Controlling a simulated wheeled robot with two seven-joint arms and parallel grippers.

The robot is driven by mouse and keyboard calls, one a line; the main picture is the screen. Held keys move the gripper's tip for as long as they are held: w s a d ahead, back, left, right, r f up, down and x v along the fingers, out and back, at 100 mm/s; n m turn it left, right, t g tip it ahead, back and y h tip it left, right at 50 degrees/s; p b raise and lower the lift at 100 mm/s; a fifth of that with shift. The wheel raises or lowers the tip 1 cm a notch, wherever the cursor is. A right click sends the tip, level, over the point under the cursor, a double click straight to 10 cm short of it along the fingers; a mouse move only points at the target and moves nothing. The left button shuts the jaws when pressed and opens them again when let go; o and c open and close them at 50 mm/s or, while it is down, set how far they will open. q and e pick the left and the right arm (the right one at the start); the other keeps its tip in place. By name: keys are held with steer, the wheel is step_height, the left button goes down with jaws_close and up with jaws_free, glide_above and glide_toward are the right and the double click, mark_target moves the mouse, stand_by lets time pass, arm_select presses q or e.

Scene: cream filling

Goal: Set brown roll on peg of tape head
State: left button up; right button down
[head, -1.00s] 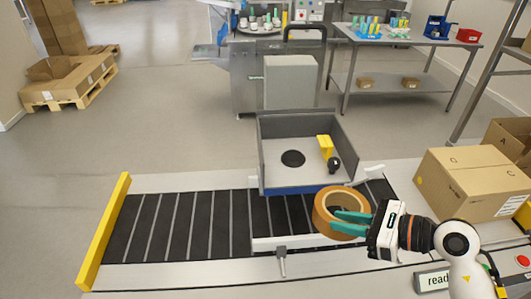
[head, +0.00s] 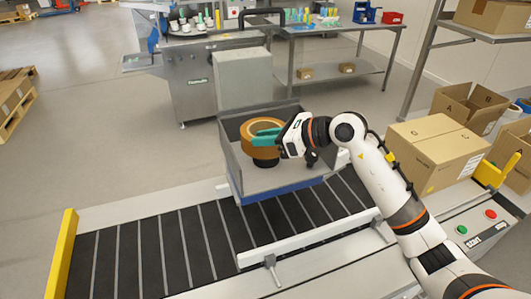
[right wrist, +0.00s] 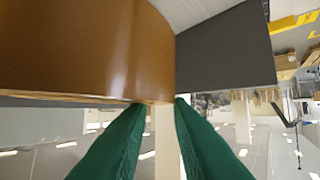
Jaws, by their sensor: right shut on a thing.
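The brown roll (head: 259,151) is over the grey tape head (head: 232,160), between its walls. My right gripper (head: 266,137) is shut on the roll's side, its green fingers across the rim; the arm comes in from the right. A dark round part (head: 266,162), seemingly the peg, shows just below the roll. I cannot tell whether the roll is around it or only above it. In the right wrist view, the roll (right wrist: 85,45) fills the upper left, against the green fingertips (right wrist: 160,103). My left gripper is not in view.
A conveyor (head: 150,252) with a black belt runs below the tape head. Closed carton (head: 437,155) and an open one (head: 468,108) stand to the right. A control panel (head: 478,228) with red and green buttons is at lower right.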

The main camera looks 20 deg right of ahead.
mark_target(271, 154)
steer(key=shift+s+f, duration=0.1)
steer(key=shift+f, duration=0.65)
step_height(271, 154, down, 3)
steer(key=shift+f+p, duration=0.1)
steer(key=shift+p, duration=0.45)
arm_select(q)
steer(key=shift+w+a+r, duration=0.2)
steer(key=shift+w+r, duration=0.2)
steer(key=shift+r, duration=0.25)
arm_select(e)
steer(key=c, duration=1.3)
jaws_free()
steer(key=shift+f, duration=0.1)
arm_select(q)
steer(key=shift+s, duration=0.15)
arm_select(e)
steer(key=shift+d, duration=0.1)
steer(key=shift+s+d, duration=0.2)
steer(key=shift+d, duration=0.05)
arm_select(q)
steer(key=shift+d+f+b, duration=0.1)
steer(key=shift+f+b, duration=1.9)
steer(key=shift+b, duration=0.05)
arm_select(e)
steer(key=v, duration=1.1)
steer(key=shift+s, duration=0.15)
